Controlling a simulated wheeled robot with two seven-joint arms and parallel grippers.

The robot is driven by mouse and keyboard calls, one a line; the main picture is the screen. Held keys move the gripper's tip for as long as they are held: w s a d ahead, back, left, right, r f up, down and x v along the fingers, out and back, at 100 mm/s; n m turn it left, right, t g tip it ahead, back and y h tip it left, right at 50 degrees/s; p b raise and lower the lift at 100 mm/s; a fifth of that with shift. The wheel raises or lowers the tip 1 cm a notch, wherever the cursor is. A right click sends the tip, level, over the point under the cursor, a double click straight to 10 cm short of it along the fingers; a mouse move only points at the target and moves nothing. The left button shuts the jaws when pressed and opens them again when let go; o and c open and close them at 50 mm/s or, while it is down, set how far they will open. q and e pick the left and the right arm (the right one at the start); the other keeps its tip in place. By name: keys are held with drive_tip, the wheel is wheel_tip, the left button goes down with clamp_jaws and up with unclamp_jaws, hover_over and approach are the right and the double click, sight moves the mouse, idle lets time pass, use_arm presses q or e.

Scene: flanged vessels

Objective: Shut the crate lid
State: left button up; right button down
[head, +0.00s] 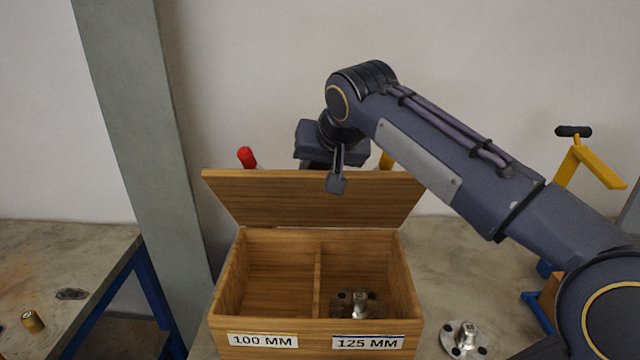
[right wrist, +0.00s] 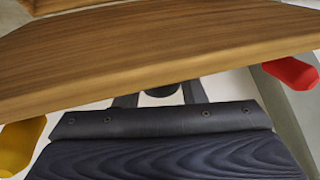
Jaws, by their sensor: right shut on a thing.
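The wooden crate (head: 229,275) stands on the bench with its hinged lid (head: 290,200) raised and leaning slightly back at the rear. The lid also fills the upper part of the right wrist view (right wrist: 150,60). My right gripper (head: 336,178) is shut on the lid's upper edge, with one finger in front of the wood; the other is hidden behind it. In the right wrist view my right gripper (right wrist: 160,98) reaches under the lid's edge. My left gripper is not in view.
The crate's left compartment, labelled 100 MM, is empty; the right, labelled 125 MM, holds a flanged part (head: 358,304). Another flanged part (head: 464,338) lies right of the crate. A red handle (head: 247,157) and a yellow one (head: 386,161) show behind the lid. A yellow-armed stand (head: 598,167) is at right.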

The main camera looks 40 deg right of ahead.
drive_tip(key=s+a+f+t+h+b, duration=0.1)
drive_tip(key=s+a+f+t+b, duration=0.1)
drive_tip(key=b, duration=0.7)
drive_tip(key=s+a+f+n+t+h+b, duration=0.1)
drive_tip(key=s+a+f+t+h+b, duration=0.1)
drive_tip(key=f+b, duration=0.5)
drive_tip(key=s+a+f+t+h+b, duration=0.1)
drive_tip(key=s+a+f+t+b, duration=0.2)
drive_tip(key=b, duration=1)
drive_tip(key=shift+s+a+f+n+t+h, duration=0.2)
drive_tip(key=shift+s+a+f, duration=0.1)
drive_tip(key=shift+s+f, duration=0.3)
drive_tip(key=shift+s+a+f+n+t+h, duration=0.25)
drive_tip(key=shift+s+f, duration=0.25)
drive_tip(key=shift+s, duration=0.15)
drive_tip(key=shift+s+a+f+b, duration=0.15)
drive_tip(key=shift+f+b, duration=0.3)
drive_tip(key=shift+b, duration=0.4)
drive_tip(key=shift+f, duration=0.1)
drive_tip(key=c, duration=1)
unclamp_jaws()
drive_tip(key=shift+o, duration=0.5)
drive_tip(key=shift+r, duration=0.2)
drive_tip(key=shift+s, duration=0.1)
